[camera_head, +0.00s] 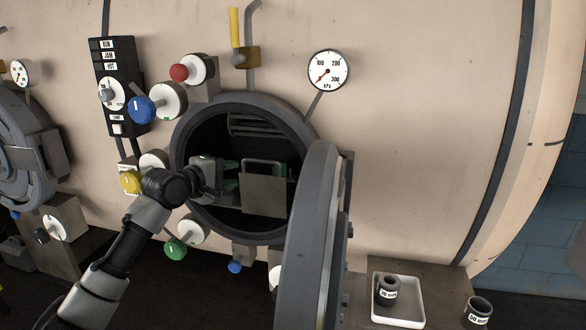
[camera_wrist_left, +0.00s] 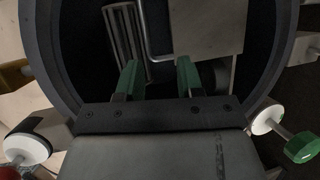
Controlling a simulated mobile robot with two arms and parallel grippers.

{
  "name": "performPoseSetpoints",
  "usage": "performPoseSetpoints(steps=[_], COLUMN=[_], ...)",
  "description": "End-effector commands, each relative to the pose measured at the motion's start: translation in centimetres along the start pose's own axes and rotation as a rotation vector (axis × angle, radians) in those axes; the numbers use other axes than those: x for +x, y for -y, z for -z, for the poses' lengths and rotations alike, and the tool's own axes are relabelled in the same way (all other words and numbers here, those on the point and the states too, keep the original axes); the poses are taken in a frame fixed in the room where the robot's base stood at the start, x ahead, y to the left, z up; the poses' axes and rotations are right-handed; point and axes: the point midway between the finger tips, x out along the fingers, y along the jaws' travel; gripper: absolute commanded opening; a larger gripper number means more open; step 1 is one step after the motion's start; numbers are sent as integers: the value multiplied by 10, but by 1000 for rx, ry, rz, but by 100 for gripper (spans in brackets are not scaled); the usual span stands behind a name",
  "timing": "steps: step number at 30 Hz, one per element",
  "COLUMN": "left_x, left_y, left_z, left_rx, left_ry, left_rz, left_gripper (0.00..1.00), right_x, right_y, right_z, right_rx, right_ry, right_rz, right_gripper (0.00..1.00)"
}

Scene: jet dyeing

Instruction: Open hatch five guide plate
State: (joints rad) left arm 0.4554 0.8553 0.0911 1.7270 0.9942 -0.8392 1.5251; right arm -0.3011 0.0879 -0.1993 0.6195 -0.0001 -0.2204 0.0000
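The round hatch (camera_head: 180,160) stands open, its thick grey door (camera_head: 310,235) swung out to the right. Inside the opening is a flat grey guide plate (camera_head: 264,196) with a thin bent wire handle (camera_head: 262,161). The plate (camera_wrist_left: 208,28) and the wire (camera_wrist_left: 150,45) also show in the left wrist view. My left gripper (camera_head: 233,176) reaches into the opening from the left. Its green fingers are apart, with the wire's bend just ahead of and between them in the wrist view (camera_wrist_left: 158,75). I cannot tell whether they touch. My right gripper is not in view.
Blue (camera_head: 142,109), red (camera_head: 179,72), yellow (camera_head: 130,182) and green (camera_head: 175,248) knobs surround the hatch. A pressure gauge (camera_head: 328,70) is above right. A white tray (camera_head: 398,308) holding a dark cup stands lower right. The open door limits room to the right.

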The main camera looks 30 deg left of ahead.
Motion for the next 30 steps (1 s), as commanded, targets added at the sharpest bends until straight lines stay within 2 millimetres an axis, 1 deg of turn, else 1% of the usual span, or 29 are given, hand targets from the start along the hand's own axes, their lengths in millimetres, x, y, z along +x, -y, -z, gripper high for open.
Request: performPoseSetpoints(steps=[1,2,5,8,12,18,21,25,30], left_x=[-6,-8,-6,6,32,70,83,94,98], left_y=[-10,-15,-22,-24,-25,-25,-24,-23,-22], left_z=[-3,-5,-7,-7,-8,-9,-9,-9,-9], left_rx=[-10,-18,-30,-33,-35,-32,-31,-30,-27], left_ry=[10,15,23,23,23,21,21,22,21], left_rz=[-13,-18,-25,-26,-26,-25,-25,-25,-24], left_gripper=[37,37,37,37,37,37,37,37,37], right_x=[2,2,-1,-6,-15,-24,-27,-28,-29], right_y=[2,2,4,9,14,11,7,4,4], right_z=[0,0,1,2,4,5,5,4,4], right_rx=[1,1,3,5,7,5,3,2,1], right_ry=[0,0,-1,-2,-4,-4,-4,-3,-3], right_rz=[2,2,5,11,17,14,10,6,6], right_gripper=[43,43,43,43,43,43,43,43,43])
